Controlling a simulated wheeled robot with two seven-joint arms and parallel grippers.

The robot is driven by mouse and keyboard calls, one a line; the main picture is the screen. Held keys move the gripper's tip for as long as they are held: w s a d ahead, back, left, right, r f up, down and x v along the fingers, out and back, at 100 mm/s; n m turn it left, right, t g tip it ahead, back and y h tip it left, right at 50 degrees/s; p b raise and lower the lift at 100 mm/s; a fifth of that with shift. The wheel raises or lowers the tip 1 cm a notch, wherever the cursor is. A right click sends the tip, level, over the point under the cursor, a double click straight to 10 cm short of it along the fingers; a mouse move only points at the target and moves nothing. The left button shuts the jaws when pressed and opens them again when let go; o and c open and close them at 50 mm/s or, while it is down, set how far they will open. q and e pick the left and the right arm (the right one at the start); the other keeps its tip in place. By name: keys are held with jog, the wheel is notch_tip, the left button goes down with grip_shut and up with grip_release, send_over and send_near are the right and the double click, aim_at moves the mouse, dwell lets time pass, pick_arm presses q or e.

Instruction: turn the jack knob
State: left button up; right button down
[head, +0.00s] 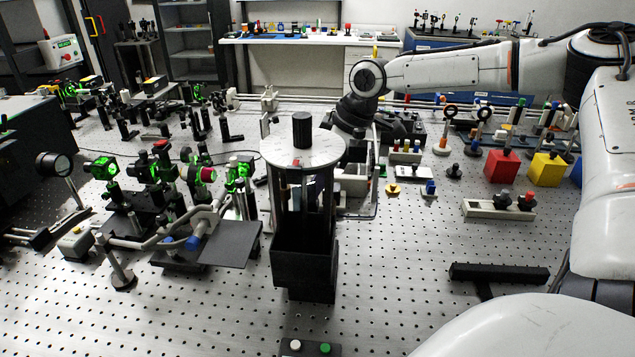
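A round pale plate (275,151) with an upright black cylindrical knob (303,130) on top stands in the middle, on dark posts above a black box-like base (303,270). Left of it, a blue knob (193,242) sits beside a flat grey plate (231,244); I cannot tell which of these knobs is the jack knob. My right arm reaches in from the right, and its dark end (352,112) is behind and right of the round plate. Its fingertips cannot be made out, nor any contact. My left gripper is not in view.
Laser optics (155,170) crowd the left of the perforated bench (400,300). Red (502,168) and yellow (547,170) blocks and a pale strip with knobs (497,209) stand at the right. A button box (310,348) is at the front. The bench right of the black base is mostly clear.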

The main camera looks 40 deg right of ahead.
jog(key=shift+s+f, duration=0.15)
jog(key=shift+f, duration=0.1)
jog(key=c, duration=1.6)
grip_release()
jog(key=shift+o, duration=0.2)
jog(key=shift+r, duration=0.2)
jog(key=shift+r, duration=0.35)
jog(key=v, duration=0.9)
jog(key=shift+r, duration=0.15)
jog(key=shift+d, duration=0.1)
